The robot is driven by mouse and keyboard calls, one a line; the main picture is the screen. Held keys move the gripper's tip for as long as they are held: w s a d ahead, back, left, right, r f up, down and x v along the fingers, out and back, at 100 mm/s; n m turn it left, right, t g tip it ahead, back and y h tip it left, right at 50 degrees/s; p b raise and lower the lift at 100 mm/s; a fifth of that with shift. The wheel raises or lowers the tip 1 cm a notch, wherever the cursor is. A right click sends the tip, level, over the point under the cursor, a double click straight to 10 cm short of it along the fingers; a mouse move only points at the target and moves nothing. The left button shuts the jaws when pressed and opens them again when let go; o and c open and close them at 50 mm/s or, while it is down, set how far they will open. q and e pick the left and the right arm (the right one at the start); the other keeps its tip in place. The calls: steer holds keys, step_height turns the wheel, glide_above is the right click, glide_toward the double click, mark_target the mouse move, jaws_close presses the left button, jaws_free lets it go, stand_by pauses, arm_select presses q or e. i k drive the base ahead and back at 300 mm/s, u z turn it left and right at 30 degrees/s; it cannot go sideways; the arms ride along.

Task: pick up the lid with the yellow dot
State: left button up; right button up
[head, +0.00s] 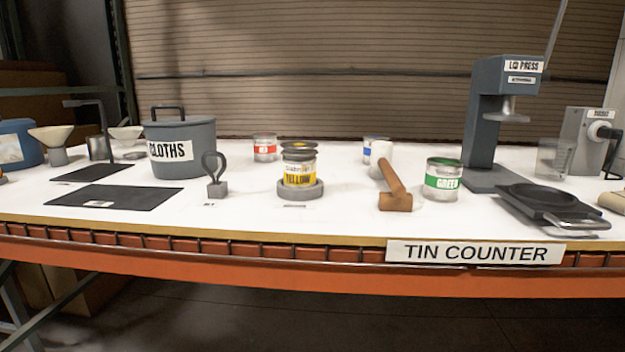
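A tin labelled YELLOW (299,178) stands upright in a grey round base (300,192) near the middle of the counter. A dark, round, lid-like piece (298,146) sits on top of this tin. No other loose lid is clear in this view. Neither of my grippers is in view.
On the white counter (245,220), a grey CLOTHS pot (190,135) stands left of the yellow tin. A brown wooden tool (393,188) and a GREEN tin (442,182) stand to its right. A lid press (486,130) and black pan-like plate (540,200) are further right.

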mark_target(298, 147)
steer(key=z, duration=0.65)
steer(key=i, duration=1.1)
steer(key=u, duration=0.65)
